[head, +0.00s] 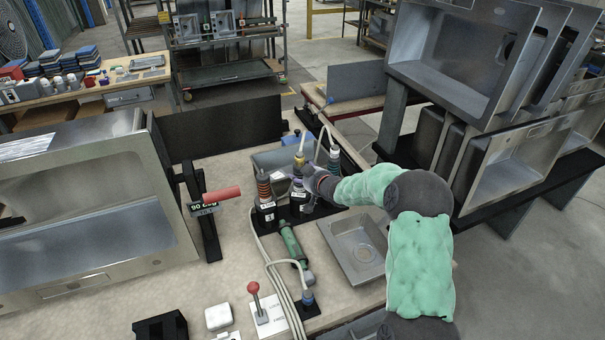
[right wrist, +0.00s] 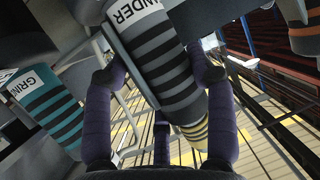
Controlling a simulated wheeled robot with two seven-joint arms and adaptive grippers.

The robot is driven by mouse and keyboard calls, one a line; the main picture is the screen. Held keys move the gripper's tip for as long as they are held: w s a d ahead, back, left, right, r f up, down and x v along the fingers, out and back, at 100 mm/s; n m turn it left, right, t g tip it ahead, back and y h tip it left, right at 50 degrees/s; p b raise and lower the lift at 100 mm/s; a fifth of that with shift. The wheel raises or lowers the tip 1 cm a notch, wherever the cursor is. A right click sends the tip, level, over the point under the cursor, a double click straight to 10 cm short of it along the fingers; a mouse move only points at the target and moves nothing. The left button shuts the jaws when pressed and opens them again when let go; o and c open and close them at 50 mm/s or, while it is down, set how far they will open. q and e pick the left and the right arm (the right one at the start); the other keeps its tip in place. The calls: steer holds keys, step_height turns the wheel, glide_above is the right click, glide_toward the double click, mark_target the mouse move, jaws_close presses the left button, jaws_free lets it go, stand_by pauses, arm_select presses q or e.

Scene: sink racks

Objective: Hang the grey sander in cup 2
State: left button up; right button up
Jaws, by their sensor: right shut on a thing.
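The grey sander (right wrist: 160,55), grey with dark bands, a white label ending in "NDER" and a yellow-banded end, is between the fingers of my right gripper (right wrist: 158,80). In the head view the sander (head: 299,163) stands about upright at the middle cup of the rack, between two other tools. My right gripper (head: 317,182) is shut on it from the right. The middle cup (head: 298,197) has a white label, too small to read surely. I cannot tell whether the sander's lower end is inside the cup or just above it. My left gripper is out of view.
An orange-banded tool (head: 264,186) stands left of the sander, a teal-banded one (head: 335,157) right. A green tool (head: 293,245) lies in front, near hoses. A grey basin (head: 357,248) is at right; a large steel sink (head: 90,210) with a red handle (head: 221,195) beside it is at left.

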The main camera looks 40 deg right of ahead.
stand_by(0.3)
steer(key=o, duration=1.6)
steer(key=shift+o, duration=0.2)
steer(key=shift+f, duration=0.25)
steer(key=shift+s+r, duration=0.2)
steer(key=shift+s, duration=0.1)
steer(key=v, duration=1.1)
steer(key=shift+s, duration=0.2)
steer(key=shift+a+r, duration=0.1)
steer(key=shift+a, duration=0.05)
